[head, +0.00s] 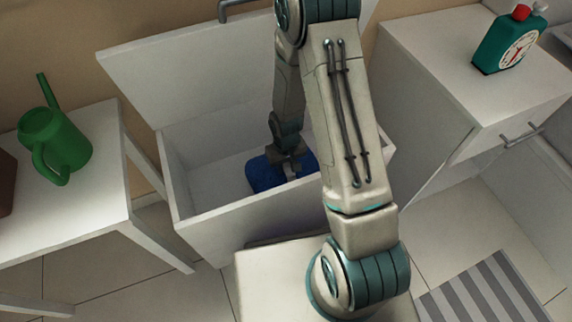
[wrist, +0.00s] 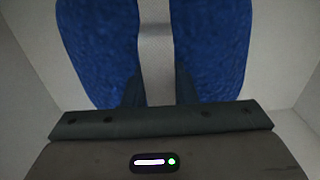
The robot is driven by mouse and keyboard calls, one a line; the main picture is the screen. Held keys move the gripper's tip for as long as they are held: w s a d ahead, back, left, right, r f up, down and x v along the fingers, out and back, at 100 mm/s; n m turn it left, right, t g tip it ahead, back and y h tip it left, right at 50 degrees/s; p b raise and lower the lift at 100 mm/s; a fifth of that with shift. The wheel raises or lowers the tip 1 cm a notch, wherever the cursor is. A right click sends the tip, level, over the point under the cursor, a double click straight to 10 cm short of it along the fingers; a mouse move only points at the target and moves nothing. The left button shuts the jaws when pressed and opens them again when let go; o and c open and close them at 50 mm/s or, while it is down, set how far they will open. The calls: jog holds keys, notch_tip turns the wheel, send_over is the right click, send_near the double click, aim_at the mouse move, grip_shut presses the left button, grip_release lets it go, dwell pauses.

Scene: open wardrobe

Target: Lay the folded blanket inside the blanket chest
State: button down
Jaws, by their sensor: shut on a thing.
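The blue folded blanket (head: 266,175) is down inside the white blanket chest (head: 225,230), whose lid is raised. My gripper (head: 291,170) reaches down into the chest from above and is shut on the blanket. In the wrist view the blue blanket (wrist: 100,50) shows on both sides of my gripper's fingers (wrist: 158,90), with a pale strip between. I cannot tell whether the blanket touches the chest floor. My arm hides the right part of the chest in the head view.
A white table (head: 90,125) with a green watering can (head: 55,140) stands to the left. A striped grey mat (head: 485,292) lies on the tiled floor.

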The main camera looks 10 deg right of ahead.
jog(key=c, duration=1.2)
grip_release()
jog(key=shift+o, duration=0.2)
jog(key=s+d+r+m+p, duration=0.1)
jog(key=s+d+r+p, duration=0.15)
jog(key=r, duration=1.15)
jog(key=s+d+r+p, duration=0.1)
jog(key=s+r+p, duration=0.25)
jog(key=r, duration=0.95)
jog(key=s+d+r+m+t, duration=0.1)
jog(key=s+r, duration=0.7)
jog(key=shift+r, duration=0.2)
jog(key=shift+d, duration=0.1)
